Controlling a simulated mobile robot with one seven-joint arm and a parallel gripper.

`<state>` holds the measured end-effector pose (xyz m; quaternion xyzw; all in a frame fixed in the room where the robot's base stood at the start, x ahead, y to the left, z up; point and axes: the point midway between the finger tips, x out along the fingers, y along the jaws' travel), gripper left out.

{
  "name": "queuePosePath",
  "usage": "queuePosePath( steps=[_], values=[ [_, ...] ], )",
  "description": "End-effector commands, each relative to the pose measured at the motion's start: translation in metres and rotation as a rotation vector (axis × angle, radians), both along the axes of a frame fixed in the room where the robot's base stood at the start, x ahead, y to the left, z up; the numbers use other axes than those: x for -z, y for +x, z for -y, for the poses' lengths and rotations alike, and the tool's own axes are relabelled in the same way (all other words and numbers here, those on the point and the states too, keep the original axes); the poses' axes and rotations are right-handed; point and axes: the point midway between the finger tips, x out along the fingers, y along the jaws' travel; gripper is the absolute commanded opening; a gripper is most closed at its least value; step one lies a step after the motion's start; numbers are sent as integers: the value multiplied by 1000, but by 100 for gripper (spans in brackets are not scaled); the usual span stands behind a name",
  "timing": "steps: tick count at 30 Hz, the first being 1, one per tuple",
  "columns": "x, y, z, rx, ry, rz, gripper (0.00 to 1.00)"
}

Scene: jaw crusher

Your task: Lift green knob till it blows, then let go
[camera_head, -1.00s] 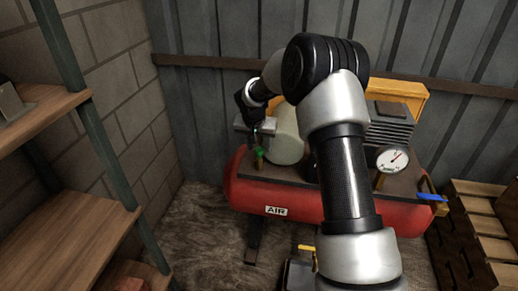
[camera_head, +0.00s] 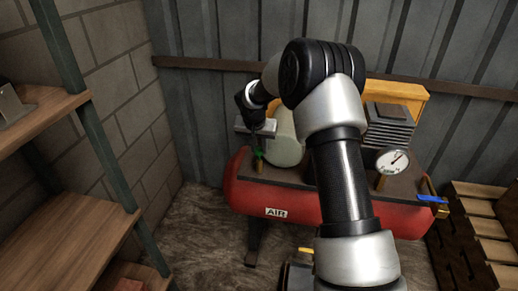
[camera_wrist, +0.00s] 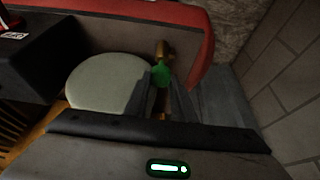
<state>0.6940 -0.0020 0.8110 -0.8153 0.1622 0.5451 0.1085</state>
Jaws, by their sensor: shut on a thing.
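The green knob (camera_head: 258,154) sits on a small brass fitting on top of the red air tank (camera_head: 290,205), toward its left end. In the wrist view the knob (camera_wrist: 161,75) shows between my two finger tips, with the brass fitting (camera_wrist: 161,48) just beyond it. My gripper (camera_wrist: 164,88) is shut on the knob. In the head view my gripper (camera_head: 258,140) comes down on the knob from above. The fingers hide part of the knob and its stem.
A pale round housing (camera_head: 284,140) stands close beside my gripper. A pressure gauge (camera_head: 392,161) and a blue-handled valve (camera_head: 431,199) are at the tank's right. Wooden shelves (camera_head: 75,235) stand at left, wooden pallets (camera_head: 480,220) at right. A corrugated wall is behind.

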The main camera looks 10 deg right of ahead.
Motion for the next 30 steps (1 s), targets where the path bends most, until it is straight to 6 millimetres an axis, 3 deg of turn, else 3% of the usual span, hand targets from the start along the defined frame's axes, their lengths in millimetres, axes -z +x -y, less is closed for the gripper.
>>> queuePosePath(
  steps=[7,8,11,22,26,30],
  values=[
    [-4,0,-1,0,0,0,0],
    [-4,0,-1,0,0,0,24],
    [-4,0,0,0,0,1,41],
    [-8,-1,-1,0,0,1,42],
    [-25,-6,-3,0,0,2,42],
    [-54,-17,-8,0,-1,5,42]
  ],
)
